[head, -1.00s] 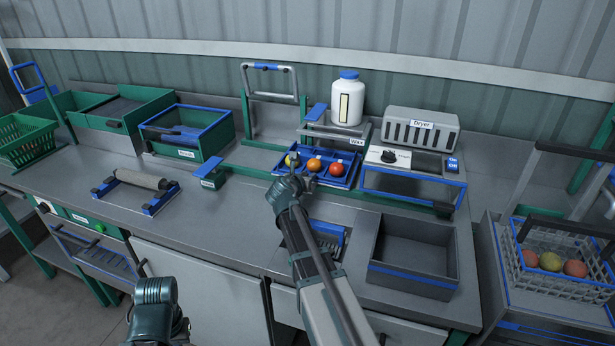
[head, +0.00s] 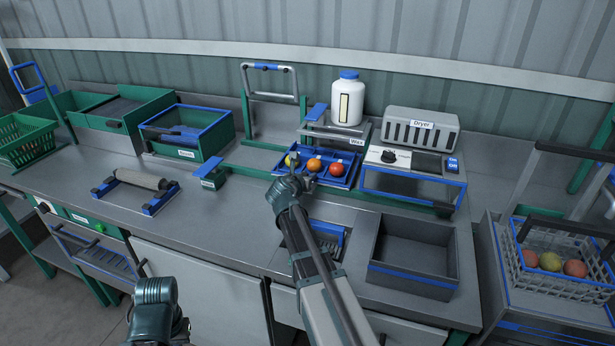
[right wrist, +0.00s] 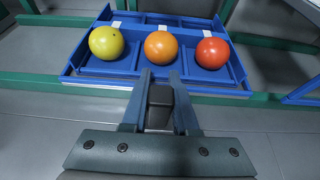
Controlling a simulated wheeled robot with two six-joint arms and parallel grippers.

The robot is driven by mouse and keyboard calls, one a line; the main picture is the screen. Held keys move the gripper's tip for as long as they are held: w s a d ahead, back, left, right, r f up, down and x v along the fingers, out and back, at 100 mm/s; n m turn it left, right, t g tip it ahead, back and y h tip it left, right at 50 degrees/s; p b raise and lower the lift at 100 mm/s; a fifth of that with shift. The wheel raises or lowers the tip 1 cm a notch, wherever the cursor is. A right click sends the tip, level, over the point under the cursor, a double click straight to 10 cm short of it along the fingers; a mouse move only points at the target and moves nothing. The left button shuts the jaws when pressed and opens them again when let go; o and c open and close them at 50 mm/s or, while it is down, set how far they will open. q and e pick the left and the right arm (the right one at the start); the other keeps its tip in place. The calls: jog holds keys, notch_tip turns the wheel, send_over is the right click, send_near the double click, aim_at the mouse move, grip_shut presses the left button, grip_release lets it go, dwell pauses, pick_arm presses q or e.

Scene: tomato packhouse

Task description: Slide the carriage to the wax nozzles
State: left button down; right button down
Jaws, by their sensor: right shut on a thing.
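The carriage (head: 345,181) is a blue tray on green rails, holding a yellow, an orange and a red tomato in a row. It stands at the front of the wax station (head: 357,142), which carries a white bottle; the nozzles cannot be made out. My right gripper (head: 296,180) is at the carriage's front edge. In the right wrist view, this gripper (right wrist: 160,78) is shut on the carriage's dark handle (right wrist: 160,97), with the tray (right wrist: 215,88) just beyond. My left gripper (head: 158,292) is low at the front, apart from everything; its fingers are not clear.
The dryer (head: 421,130) stands right of the wax station, over the rails. An empty grey bin (head: 413,283) is at the front right. A roller stand (head: 150,195) and a green-and-blue box (head: 187,150) are to the left.

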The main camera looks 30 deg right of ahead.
jog(key=s+d, duration=0.3)
jog(key=shift+s, duration=0.25)
jog(key=c, duration=0.7)
grip_release()
jog(key=shift+a, duration=0.1)
jog(key=shift+p+v, duration=2.65)
jog(key=shift+v, duration=4.2)
